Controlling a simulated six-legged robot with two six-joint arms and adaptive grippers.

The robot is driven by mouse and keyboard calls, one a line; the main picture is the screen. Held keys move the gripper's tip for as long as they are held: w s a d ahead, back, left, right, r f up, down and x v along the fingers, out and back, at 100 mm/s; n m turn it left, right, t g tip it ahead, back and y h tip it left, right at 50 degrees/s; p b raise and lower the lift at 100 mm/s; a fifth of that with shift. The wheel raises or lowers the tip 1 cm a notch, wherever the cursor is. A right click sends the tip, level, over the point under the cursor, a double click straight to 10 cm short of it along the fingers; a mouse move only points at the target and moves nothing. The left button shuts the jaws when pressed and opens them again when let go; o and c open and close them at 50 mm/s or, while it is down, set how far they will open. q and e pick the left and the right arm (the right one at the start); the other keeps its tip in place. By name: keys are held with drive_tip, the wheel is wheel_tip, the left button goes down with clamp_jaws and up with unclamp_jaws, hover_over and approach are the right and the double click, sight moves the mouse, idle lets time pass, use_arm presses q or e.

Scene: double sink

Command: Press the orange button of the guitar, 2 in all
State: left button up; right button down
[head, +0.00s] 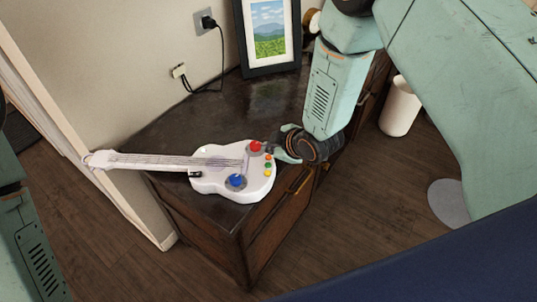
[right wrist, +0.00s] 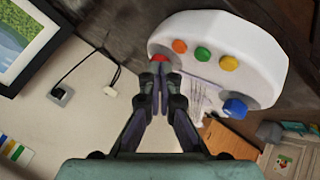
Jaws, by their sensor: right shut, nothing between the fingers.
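A white toy guitar (head: 207,184) lies flat on the dark cabinet, its neck pointing left. Its orange button (right wrist: 180,46) shows clearly in the right wrist view, in a row with a green button (right wrist: 202,54) and a yellow button (right wrist: 229,63). A red button (head: 255,146) and a blue button (head: 236,181) are larger. My right gripper (right wrist: 160,72) is shut and empty. Its fingertips partly cover the red button in the wrist view, left of and below the orange one. I cannot tell whether they touch the guitar. My left gripper is out of view.
The dark wooden cabinet (head: 172,137) has bare top behind the guitar. A framed landscape picture (head: 268,35) stands at its back. A black plug and cable (head: 209,22) hang on the wall. A white bin (head: 400,108) stands on the floor to the right.

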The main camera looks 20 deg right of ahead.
drive_tip(key=shift+r+p, duration=1.55)
drive_tip(key=shift+r, duration=0.7)
drive_tip(key=shift+f, duration=0.1)
